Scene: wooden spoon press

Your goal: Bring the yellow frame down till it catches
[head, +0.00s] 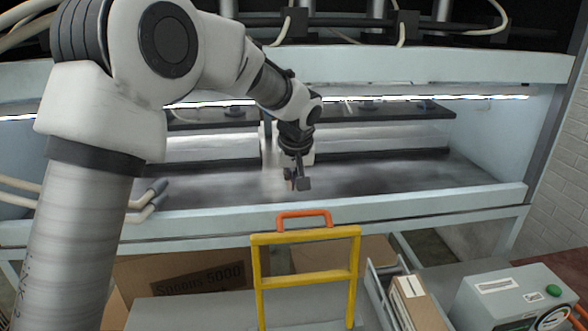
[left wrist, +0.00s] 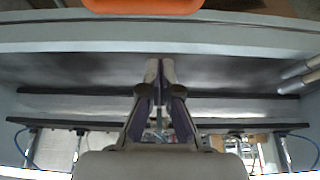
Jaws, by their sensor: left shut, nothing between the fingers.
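The yellow frame (head: 305,237) stands upright in front of the press bench in the head view, with an orange handle (head: 304,214) on its top bar. The orange handle also shows at the top edge of the left wrist view (left wrist: 143,5). My left gripper (head: 299,184) is above and behind the handle, over the dark press bed, apart from the frame. Its fingers (left wrist: 160,72) are together and empty in the left wrist view. The lower end of the frame is cut off by the picture's bottom edge. My right gripper is not in view.
The press bed (head: 400,182) has a pale front rail (head: 400,206). A cardboard box marked Spoons 5000 (head: 190,278) is at the lower left. A grey control box with a green button (head: 515,295) and an open-topped bin holding a carton (head: 415,302) are at the lower right.

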